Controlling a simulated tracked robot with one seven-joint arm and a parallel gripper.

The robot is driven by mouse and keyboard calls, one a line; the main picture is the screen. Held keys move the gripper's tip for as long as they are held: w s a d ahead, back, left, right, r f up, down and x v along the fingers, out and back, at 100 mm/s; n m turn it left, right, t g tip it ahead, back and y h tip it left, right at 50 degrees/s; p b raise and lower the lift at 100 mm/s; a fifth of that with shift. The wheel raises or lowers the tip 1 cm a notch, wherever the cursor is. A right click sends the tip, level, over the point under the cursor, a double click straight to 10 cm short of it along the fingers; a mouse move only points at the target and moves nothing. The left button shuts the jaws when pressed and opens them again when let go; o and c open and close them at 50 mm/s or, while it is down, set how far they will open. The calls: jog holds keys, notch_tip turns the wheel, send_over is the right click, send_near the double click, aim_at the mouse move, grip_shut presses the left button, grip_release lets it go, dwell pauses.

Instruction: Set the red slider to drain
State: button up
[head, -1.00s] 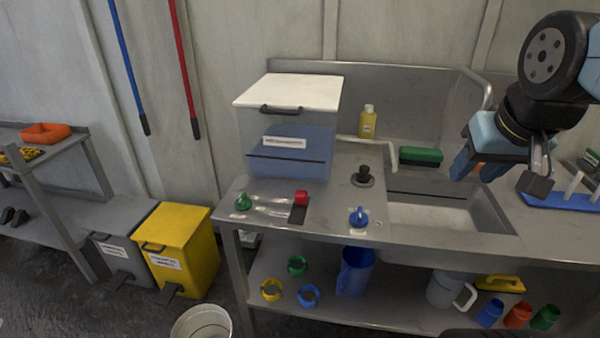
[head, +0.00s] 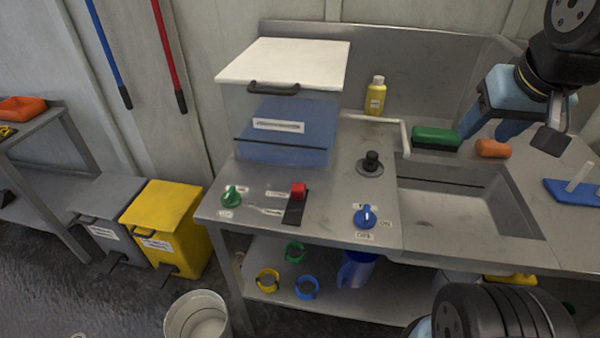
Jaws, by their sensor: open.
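The red slider (head: 298,190) is a small red block on a dark slot (head: 294,210) in the steel counter, left of the sink. It sits at the far end of the slot, towards the lidded tank. Small labels lie left of the slot, too small to read. My gripper (head: 522,133) is open and empty at the upper right, above the right part of the sink and far from the slider.
A green knob (head: 232,196) is left of the slider, a blue knob (head: 365,217) right of it, a black knob (head: 371,163) behind. The white-lidded tank (head: 285,125) stands close behind the slider. A faucet, yellow bottle (head: 375,96) and sponges stand near the sink (head: 470,205).

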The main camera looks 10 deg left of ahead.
jog(key=shift+o, duration=0.7)
jog(key=shift+w+a, duration=0.25)
jog(key=shift+w, duration=0.05)
jog(key=n+g, duration=0.5)
jog(key=n, duration=1.2)
send_over(298, 186)
jog(key=f, duration=1.7)
jog(key=shift+w+d, duration=0.15)
jog(key=shift+d, duration=0.2)
jog(key=shift+a+f+g, duration=0.3)
jog(key=shift+a+f, duration=0.1)
jog(key=shift+f, duration=3.65)
grip_shut()
